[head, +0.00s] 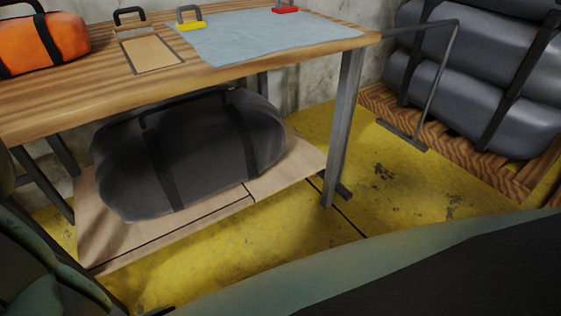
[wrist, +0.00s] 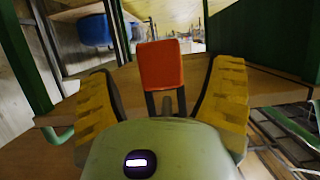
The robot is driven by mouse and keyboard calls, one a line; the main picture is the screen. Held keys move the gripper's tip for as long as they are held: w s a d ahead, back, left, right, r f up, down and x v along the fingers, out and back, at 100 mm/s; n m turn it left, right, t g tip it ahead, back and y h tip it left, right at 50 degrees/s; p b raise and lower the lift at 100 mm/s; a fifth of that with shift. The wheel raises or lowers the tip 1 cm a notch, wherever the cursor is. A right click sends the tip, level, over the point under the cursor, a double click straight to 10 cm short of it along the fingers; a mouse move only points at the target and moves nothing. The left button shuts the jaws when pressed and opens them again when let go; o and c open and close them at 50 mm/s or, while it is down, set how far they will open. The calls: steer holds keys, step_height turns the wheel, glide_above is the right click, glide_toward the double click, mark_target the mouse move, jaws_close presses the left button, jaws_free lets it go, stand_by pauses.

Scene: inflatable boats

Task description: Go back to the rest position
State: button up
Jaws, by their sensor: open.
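My gripper (wrist: 164,78) shows in the wrist view with its two yellow-and-dark fingers spread wide apart. An orange-red block (wrist: 162,65) on dark legs shows between and beyond the fingers, with a visible gap on each side. I cannot tell what the block is or how far off it stands. Brown wood-like surfaces (wrist: 270,88) lie behind it. I cannot make out the gripper in the head view, so its place relative to the workbench (head: 60,105) is unclear.
On the bench lie an orange bag (head: 42,42), a clipboard (head: 152,54), a yellow-based item (head: 190,25), a red-based item (head: 286,8) and a grey-blue sheet (head: 265,38). A dark duffel (head: 205,150) lies below. Grey rolls (head: 480,75) sit at right. Yellow floor (head: 410,185) shows between.

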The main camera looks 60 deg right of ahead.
steer(key=shift+v, duration=2.35)
steer(key=shift+r, duration=0.1)
